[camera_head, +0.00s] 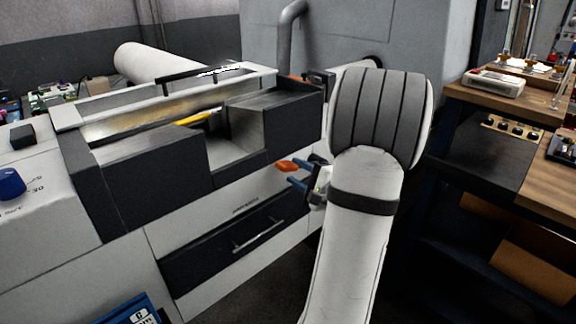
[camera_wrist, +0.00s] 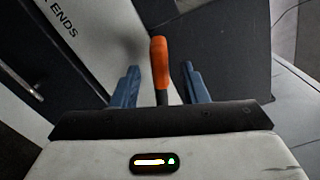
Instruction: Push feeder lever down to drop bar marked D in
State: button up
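The feeder lever with its orange grip (camera_head: 287,166) sticks out from the front of the feeder machine. In the wrist view the orange grip (camera_wrist: 161,62) stands between the two blue fingers of my gripper (camera_wrist: 160,68). A gap shows on both sides of it, so my gripper is open around or just over the lever, not clamped. In the head view my gripper (camera_head: 304,173) is at the lever, partly hidden by my arm. A yellow bar (camera_head: 197,118) lies in the feeder trough (camera_head: 235,150). No letter D is readable on it.
A drawer with a handle (camera_head: 258,238) is on the machine front below the lever. A control panel with a blue knob (camera_head: 10,183) is at the left. A wooden-topped bench (camera_head: 505,103) stands at the right. Dark floor lies between.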

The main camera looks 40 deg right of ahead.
aim_at(292, 169)
jog(key=shift+w+a, duration=0.2)
jog(key=shift+w, duration=1.95)
jog(key=shift+c, duration=0.4)
grip_shut()
